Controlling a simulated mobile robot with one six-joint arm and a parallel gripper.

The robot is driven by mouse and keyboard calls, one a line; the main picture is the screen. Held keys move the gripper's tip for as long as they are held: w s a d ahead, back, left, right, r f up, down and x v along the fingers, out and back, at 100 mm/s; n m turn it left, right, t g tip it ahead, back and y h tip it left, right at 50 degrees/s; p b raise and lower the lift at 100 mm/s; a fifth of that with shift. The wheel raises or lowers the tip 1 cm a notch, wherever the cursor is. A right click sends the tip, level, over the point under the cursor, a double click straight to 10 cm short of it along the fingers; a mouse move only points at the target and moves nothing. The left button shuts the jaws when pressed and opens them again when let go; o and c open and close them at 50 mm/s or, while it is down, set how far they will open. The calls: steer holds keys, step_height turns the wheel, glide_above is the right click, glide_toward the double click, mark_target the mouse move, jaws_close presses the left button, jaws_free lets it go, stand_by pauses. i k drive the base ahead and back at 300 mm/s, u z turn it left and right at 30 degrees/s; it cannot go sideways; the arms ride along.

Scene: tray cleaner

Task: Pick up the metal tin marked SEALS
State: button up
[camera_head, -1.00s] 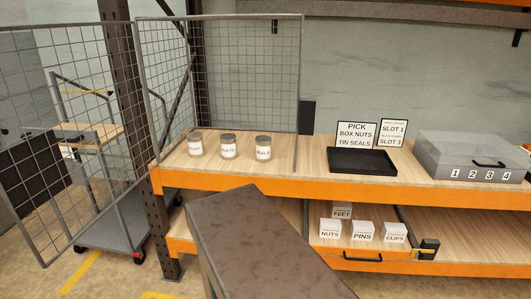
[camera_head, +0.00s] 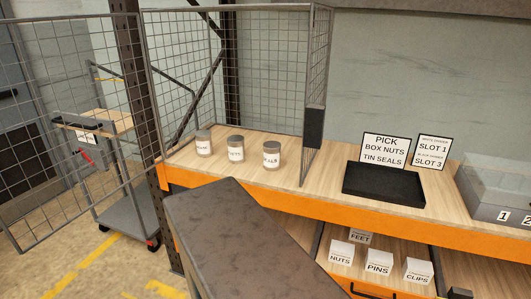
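Three grey-lidded tins stand in a row on the upper wooden shelf, inside a wire mesh enclosure. The right tin (camera_head: 271,155) has a white label that appears to read SEALS. It stands upright, with the middle tin (camera_head: 235,149) and the left tin (camera_head: 203,144) beside it; their labels are too blurred to read surely. My gripper is not in view.
The mesh door (camera_head: 75,130) stands open at the left. A mesh side panel (camera_head: 316,75) is right of the tins. A black tray (camera_head: 384,190), signs (camera_head: 384,150) and a numbered clear-lidded case (camera_head: 500,208) stand further right. Small boxes (camera_head: 378,262) sit below. A cart (camera_head: 125,222) stands behind the door.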

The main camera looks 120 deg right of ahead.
mark_target(271, 148)
steer(key=z, duration=0.1)
steer(key=k, duration=1.2)
steer(key=z, duration=1.1)
steer(key=k, duration=1.2)
steer(key=u, duration=0.1)
steer(key=i, duration=0.35)
steer(key=z, duration=0.1)
